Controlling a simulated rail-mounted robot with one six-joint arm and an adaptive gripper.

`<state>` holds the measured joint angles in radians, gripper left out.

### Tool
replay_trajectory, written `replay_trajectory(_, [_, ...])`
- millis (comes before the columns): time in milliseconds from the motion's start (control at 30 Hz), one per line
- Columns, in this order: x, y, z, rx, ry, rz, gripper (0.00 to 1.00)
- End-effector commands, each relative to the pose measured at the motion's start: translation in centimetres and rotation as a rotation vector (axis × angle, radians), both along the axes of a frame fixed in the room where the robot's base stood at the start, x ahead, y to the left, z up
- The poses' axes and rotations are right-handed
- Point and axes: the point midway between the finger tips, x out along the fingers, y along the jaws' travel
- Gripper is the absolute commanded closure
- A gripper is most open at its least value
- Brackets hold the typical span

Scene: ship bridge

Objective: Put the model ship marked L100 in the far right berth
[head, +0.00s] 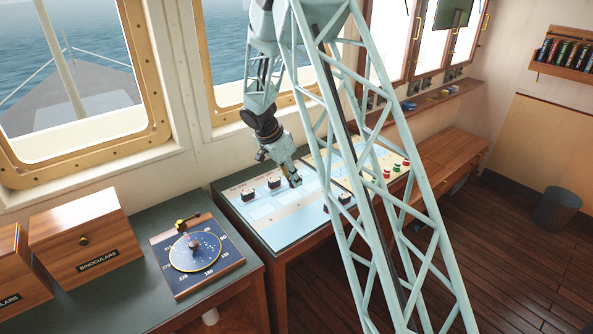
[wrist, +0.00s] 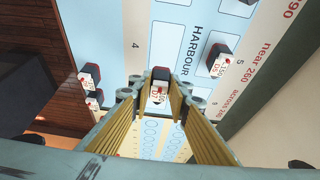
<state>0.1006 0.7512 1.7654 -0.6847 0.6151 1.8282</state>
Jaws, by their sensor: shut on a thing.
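My gripper (wrist: 160,88) is shut on a small dark model ship (wrist: 158,96) with a white label and a red mark; the label is too small to read for certain. In the head view my gripper (head: 293,178) is low over the pale blue harbour chart (head: 283,215). On the chart stand a model ship (head: 248,195) and another (head: 274,182) to the left, and one (head: 344,198) to the right. The wrist view shows a ship (wrist: 217,60) labelled 150 beside berth number 5, and two ships (wrist: 89,77) at the left. The mark L100 is not readable on any.
A compass board (head: 197,255) and a binoculars box (head: 85,240) stand on the left desk. My lattice column crosses the right of the chart and hides part of it.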

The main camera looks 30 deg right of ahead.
Motion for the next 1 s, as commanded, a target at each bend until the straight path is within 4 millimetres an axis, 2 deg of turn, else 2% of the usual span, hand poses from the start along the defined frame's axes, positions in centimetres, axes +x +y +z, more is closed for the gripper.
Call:
replay_trajectory(700, [9.1,-5.5,-1.0,0.000,0.000,-0.001,0.92])
replay_trajectory(1000, [11.6,-7.1,-1.2,0.000,0.000,0.000,0.92])
